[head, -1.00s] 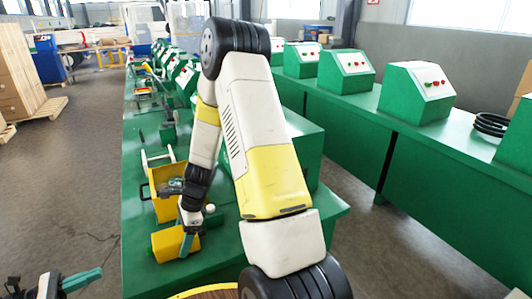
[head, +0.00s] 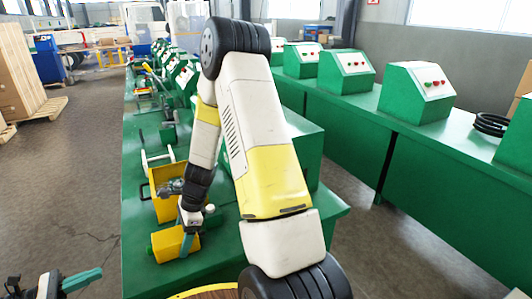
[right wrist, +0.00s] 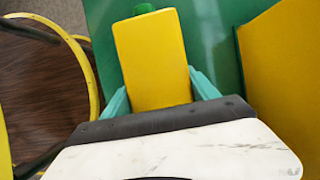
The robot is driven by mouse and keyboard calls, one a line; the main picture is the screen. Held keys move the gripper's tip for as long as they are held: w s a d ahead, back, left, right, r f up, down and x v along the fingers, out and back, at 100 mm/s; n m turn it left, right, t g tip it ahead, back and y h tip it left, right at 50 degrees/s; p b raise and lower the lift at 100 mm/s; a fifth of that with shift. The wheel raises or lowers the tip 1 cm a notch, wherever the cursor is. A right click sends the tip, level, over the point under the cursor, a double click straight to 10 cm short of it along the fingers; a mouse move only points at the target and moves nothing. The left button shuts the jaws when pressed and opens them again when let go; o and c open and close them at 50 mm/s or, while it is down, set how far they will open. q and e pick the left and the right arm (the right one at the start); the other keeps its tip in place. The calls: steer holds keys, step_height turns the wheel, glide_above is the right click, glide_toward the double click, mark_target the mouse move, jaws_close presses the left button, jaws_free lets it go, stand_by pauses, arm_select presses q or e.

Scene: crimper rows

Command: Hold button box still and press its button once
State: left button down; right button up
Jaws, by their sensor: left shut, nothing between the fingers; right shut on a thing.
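The button box is a small yellow block (head: 172,245) lying on the near left corner of the green bench. Its green button (head: 149,249) faces left in the head view; in the right wrist view the button (right wrist: 144,8) is at the far end of the box (right wrist: 152,60). My right gripper (head: 185,245) is shut on the box, with teal fingers on both of its sides. My left gripper (head: 82,280) is at the lower left, shut and empty, off the bench and apart from the box.
A yellow bin (head: 160,190) stands on the green bench (head: 220,245) just behind the box. Several tools and green machines line the bench further back. A round-topped stool (head: 212,292) is at the bottom edge.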

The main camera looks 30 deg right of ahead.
steer(key=o, duration=1.6)
steer(key=v, duration=1.2)
steer(key=shift+r, duration=0.35)
arm_select(q)
steer(key=s+d+r+m+g+y, duration=0.25)
steer(key=r+m+y, duration=0.25)
steer(key=r, duration=0.5)
steer(key=s+d+r+m+g+y, duration=0.1)
steer(key=d+r+m+y, duration=0.2)
steer(key=r+m+y, duration=0.5)
steer(key=s+d+r+m+t+y, duration=0.1)
steer(key=s+r+m+t, duration=0.2)
steer(key=s+r, duration=0.3)
steer(key=s+d+r+m+t+y, duration=0.1)
steer(key=s+r+t, duration=0.4)
steer(key=r, duration=0.6)
steer(key=shift+s+m+y, duration=0.7)
steer(key=shift+m, duration=0.5)
arm_select(e)
steer(key=s+d+r+n+t+h, duration=0.1)
steer(key=s+d+r+n+t, duration=0.1)
steer(key=s+r+n, duration=0.6)
steer(key=s+d+r+n+t+h, duration=0.1)
steer(key=s+d+r+n+t, duration=0.2)
steer(key=s+r+n, duration=0.6)
step_height(320, 180, up, 5)
steer(key=shift+d+n+t, duration=0.25)
steer(key=shift+n+t, duration=0.35)
steer(key=shift+n, duration=0.2)
